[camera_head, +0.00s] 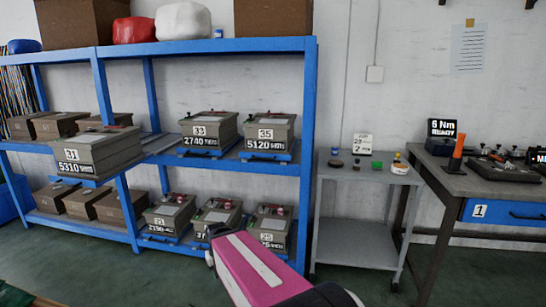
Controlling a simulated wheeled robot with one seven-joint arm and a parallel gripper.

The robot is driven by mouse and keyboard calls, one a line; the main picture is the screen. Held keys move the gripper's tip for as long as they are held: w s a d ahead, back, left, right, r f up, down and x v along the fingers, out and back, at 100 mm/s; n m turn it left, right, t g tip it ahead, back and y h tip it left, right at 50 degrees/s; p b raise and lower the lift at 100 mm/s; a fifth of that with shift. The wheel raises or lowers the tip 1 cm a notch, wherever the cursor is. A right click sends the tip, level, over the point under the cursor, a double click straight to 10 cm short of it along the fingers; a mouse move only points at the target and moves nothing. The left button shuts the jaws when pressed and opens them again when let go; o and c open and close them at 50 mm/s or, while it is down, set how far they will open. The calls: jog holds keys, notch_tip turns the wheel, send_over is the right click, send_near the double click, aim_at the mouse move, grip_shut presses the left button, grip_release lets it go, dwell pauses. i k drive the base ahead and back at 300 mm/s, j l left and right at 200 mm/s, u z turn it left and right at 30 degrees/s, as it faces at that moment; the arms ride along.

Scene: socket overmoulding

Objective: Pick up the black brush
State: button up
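I cannot make out a black brush for certain. A small dark, low, rounded object (335,163) lies at the back left of the grey cart's top and may be it. A smaller dark item (357,164) stands to its right, below a white number card. Part of my arm, pink with a white stripe, shows at the bottom centre, in front of the shelf and well short of the cart. My gripper's fingers do not show.
The grey cart (367,176) also holds a yellow-and-white container (399,164). A blue shelf rack (309,110) with numbered boxes stands left. A workbench (452,184) with an orange-handled tool (457,155) stands right. The cart top's front is clear.

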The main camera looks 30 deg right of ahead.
aim_at(357, 166)
jog(key=z, duration=1.7)
jog(key=u, duration=1.95)
jog(key=z, duration=1.95)
jog(key=i+j+z, duration=0.15)
jog(key=i+j, duration=0.15)
jog(key=i, duration=0.2)
